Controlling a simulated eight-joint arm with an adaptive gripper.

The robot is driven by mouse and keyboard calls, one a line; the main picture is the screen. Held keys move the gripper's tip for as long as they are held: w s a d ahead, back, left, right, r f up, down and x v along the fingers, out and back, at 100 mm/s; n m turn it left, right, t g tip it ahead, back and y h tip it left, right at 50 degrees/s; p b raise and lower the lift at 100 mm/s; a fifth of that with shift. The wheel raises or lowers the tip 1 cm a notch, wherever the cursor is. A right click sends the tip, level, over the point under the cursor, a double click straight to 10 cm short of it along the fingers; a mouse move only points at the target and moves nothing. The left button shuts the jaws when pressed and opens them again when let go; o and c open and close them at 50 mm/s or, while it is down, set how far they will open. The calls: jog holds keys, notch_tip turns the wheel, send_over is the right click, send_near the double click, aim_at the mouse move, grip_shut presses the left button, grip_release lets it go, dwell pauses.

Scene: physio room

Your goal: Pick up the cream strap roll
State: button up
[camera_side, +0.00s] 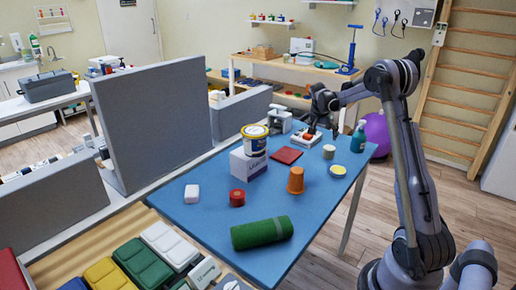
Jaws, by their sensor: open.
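The cream strap roll (328,152) appears to be the small, pale upright cylinder on the blue table toward its far right side. My gripper (323,128) hangs above the far part of the table, fingers pointing down, open. In the picture it is just above and slightly left of the roll, and apart from it. A white tray with red and orange items (306,138) lies close below and left of the gripper. The fingertips are small and dark here, so their exact gap is hard to see.
Near the roll are a teal bottle (358,138), a yellow-topped dish (338,170), an orange cup (295,180) and a dark red flat pad (286,155). A white box (247,163) bears a tin. A green roll (262,233) lies at the front of the blue table (215,220).

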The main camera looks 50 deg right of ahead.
aim_at(329, 148)
jog(key=shift+m, duration=0.3)
jog(key=x, duration=0.4)
jog(key=s+x, duration=0.1)
jog(key=x, duration=0.1)
jog(key=shift+d, duration=0.55)
jog(key=shift+x, duration=3.05)
jog(key=shift+a, duration=0.1)
jog(key=c, duration=1.2)
